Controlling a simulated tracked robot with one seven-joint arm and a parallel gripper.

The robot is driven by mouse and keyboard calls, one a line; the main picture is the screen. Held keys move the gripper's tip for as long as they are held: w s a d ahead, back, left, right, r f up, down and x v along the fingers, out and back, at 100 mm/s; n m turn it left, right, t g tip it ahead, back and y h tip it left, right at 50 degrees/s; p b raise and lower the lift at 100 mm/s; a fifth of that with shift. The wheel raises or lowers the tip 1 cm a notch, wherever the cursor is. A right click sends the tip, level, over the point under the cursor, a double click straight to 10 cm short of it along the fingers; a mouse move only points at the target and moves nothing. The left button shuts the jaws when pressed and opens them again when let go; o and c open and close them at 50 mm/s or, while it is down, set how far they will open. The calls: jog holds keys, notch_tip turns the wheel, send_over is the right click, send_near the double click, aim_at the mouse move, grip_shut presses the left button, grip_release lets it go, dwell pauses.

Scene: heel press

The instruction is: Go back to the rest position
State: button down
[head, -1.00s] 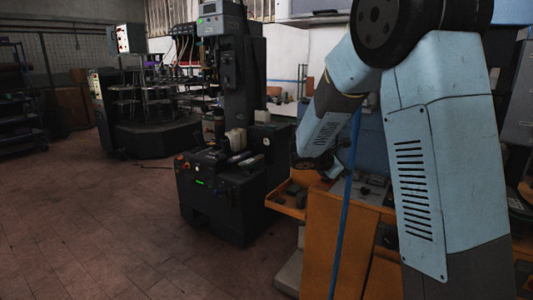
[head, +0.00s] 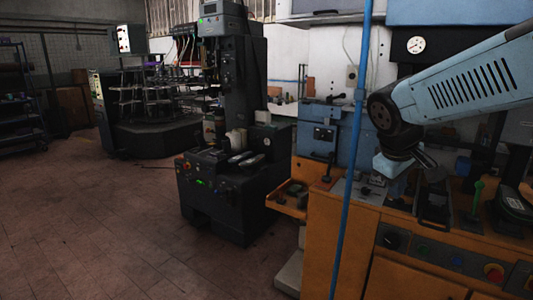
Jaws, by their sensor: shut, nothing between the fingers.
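My arm comes in from the right edge as a light blue vented link. It ends in a black joint over the orange bench (head: 330,235), with a short light blue piece below the joint. I cannot make out my gripper or its fingers in the head view. The dark parts below and right of that piece blend with the bench fittings. The task names no other object.
A blue pole (head: 349,180) stands upright in front of the bench. A dark press machine (head: 222,185) stands left of the bench, with another dark machine (head: 150,132) behind it. Shelving (head: 18,100) is at the far left. The brick floor (head: 90,225) at left is clear.

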jog(key=s+a+r+m+t+y, duration=0.1)
jog(key=s+a+m+y, duration=0.2)
jog(key=s, duration=0.7)
jog(key=shift+a+r+m+t+y, duration=0.2)
jog(key=shift+a+m+t+y, duration=0.15)
jog(key=shift+a+m, duration=0.7)
jog(key=shift+d, duration=0.15)
